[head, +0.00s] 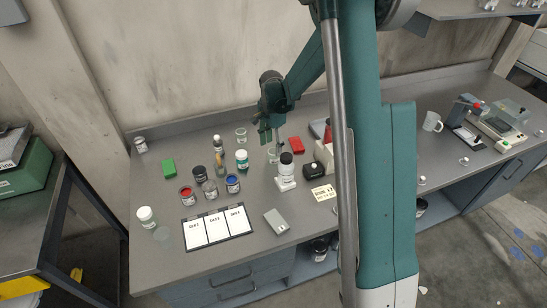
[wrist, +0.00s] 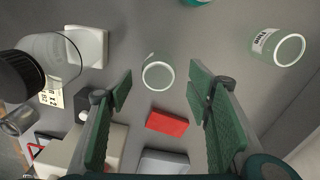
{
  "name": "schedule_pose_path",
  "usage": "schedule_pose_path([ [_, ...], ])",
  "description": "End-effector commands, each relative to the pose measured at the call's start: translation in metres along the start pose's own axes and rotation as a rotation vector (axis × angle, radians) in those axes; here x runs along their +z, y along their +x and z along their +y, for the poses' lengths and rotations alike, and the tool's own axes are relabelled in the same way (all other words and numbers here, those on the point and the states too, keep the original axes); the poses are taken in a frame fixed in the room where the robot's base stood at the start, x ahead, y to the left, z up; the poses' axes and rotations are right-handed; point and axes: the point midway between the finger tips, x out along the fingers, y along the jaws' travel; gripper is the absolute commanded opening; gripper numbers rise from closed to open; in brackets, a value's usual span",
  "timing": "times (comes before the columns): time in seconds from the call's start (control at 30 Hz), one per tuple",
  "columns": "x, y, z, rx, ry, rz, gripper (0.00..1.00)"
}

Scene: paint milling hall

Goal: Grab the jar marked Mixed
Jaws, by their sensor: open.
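No label clearly readable as "Mixed" shows in either view. A clear glass jar (wrist: 158,75) stands between and beyond my finger tips in the wrist view; its label is not readable. It shows in the head view (head: 272,155) just below my gripper. A second glass jar (wrist: 278,48) is to the right in the wrist view, with a white label whose small print I cannot read surely; it is the back jar in the head view (head: 241,134). My gripper (wrist: 161,88) is open and empty, pointing down above the bench, and also shows in the head view (head: 272,138).
Several other jars, including a teal-labelled one (head: 242,160), stand left.

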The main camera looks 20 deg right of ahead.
Motion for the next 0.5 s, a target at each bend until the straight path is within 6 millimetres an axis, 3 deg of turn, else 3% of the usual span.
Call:
schedule_pose_path([
  [0.23, 0.000, 0.008, 0.001, 0.000, 0.000, 0.000, 0.50],
  [0.5, 0.001, 0.035, 0.001, 0.000, 0.000, 0.000, 0.50],
])
